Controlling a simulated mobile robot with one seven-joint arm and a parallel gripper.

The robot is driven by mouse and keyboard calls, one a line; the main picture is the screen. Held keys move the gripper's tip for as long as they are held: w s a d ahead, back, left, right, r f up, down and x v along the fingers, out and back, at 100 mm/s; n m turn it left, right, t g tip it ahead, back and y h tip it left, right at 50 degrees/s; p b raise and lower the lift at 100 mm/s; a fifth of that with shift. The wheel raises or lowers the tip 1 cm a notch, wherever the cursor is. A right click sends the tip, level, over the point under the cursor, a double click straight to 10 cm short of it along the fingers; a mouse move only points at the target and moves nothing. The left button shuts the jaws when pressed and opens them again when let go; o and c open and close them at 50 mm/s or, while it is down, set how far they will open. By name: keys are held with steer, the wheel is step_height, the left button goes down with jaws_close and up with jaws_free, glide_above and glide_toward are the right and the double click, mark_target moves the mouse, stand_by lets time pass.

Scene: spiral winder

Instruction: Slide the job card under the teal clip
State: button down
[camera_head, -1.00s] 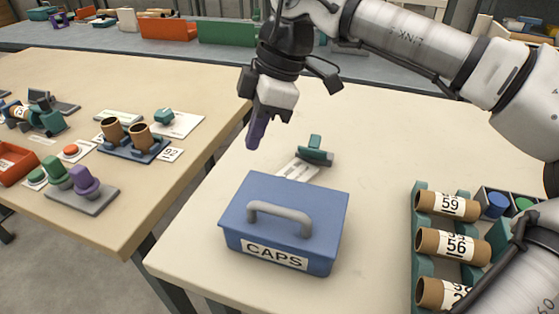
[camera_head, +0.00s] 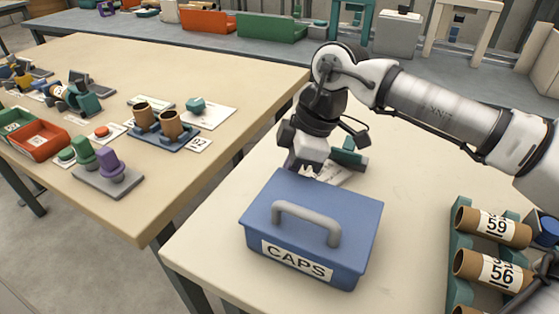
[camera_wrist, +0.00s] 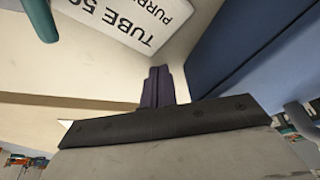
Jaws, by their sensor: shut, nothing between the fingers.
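The job card (camera_head: 336,174) lies on the near table behind the blue box, and its lower part is hidden. The teal clip (camera_head: 348,153) stands at the card's far end; whether the card's edge is under it I cannot tell. In the wrist view the card (camera_wrist: 130,18) shows print reading "TUBE 50" and a cut-off "PURP". A teal part, likely the clip (camera_wrist: 42,20), is at its upper left. My gripper (camera_wrist: 157,73) is shut and empty, its purple fingers beside the card. In the head view my gripper (camera_head: 291,160) is low, left of the card, its tips partly hidden.
The blue CAPS box (camera_head: 312,228) with a grey handle stands close in front of my gripper. A teal rack (camera_head: 460,242) of numbered tubes is at the right. Another teal piece (camera_head: 197,104) sits on a white sheet on the left table.

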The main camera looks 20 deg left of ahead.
mark_target(325, 178)
steer(key=shift+w+d, duration=0.3)
steer(key=shift+d, duration=0.25)
steer(key=d, duration=0.1)
steer(key=w+d, duration=0.1)
steer(key=d, duration=0.1)
steer(key=shift+w, duration=0.3)
steer(key=shift+a, duration=0.1)
